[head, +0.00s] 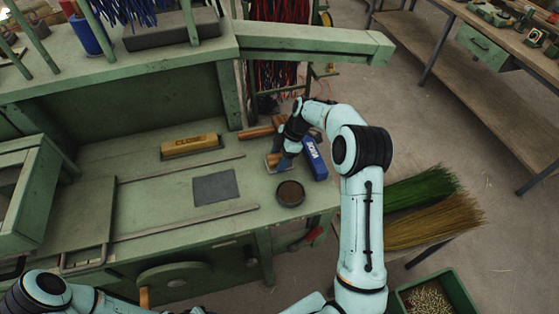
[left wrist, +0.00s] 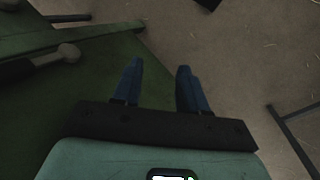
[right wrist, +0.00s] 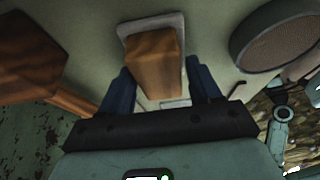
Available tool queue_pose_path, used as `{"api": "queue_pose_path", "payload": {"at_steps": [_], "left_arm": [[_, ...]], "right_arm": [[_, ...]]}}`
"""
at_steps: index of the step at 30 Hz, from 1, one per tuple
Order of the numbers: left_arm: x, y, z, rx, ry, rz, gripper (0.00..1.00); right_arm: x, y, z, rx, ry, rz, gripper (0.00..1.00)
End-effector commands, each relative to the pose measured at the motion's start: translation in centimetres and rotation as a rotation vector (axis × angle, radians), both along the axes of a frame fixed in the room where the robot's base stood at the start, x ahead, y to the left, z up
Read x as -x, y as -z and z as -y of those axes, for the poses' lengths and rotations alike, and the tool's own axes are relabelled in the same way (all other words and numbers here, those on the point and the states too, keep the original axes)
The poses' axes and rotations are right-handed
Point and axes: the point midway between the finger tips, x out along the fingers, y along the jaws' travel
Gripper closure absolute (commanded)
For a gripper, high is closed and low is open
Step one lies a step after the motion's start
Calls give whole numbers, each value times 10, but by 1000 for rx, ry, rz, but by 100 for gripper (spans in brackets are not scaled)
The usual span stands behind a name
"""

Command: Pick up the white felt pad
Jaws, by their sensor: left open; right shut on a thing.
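A pale felt pad (right wrist: 176,22) shows as a light rim around the far end of a wooden block (right wrist: 154,62) in the right wrist view. The block and pad look like one piece. My right gripper (right wrist: 160,85) has its blue fingers on both sides of the wooden block and is shut on it. In the head view the right gripper (head: 284,155) is low over the bench's right end, and the block (head: 272,159) shows partly there. My left gripper (left wrist: 158,80) is open and empty, away from the bench top.
On the green bench (head: 150,205), a round brown tin (head: 290,193) and a blue box (head: 315,158) stand close to the right gripper. A dark grey square (head: 215,187) and a yellow block (head: 190,144) lie to the left. Wooden pieces (head: 257,132) lie behind the gripper.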

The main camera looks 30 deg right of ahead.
Motion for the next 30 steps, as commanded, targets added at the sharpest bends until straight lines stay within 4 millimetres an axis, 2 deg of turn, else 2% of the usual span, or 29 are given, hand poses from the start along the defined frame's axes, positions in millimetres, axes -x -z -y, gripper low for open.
{"api": "queue_pose_path", "payload": {"at_steps": [5,11,14,24,30], "left_arm": [[0,0,0,0,0,0,57],[2,1,0,0,0,-2,57],[3,2,0,0,0,-3,57],[1,0,0,0,0,-1,57],[0,0,0,0,0,0,57]], "right_arm": [[0,-2,0,0,0,1,68],[-1,-18,0,0,-2,4,68],[-1,-37,0,1,-1,6,68],[-1,-128,0,2,0,7,68],[-1,-164,0,1,-1,3,68]]}}
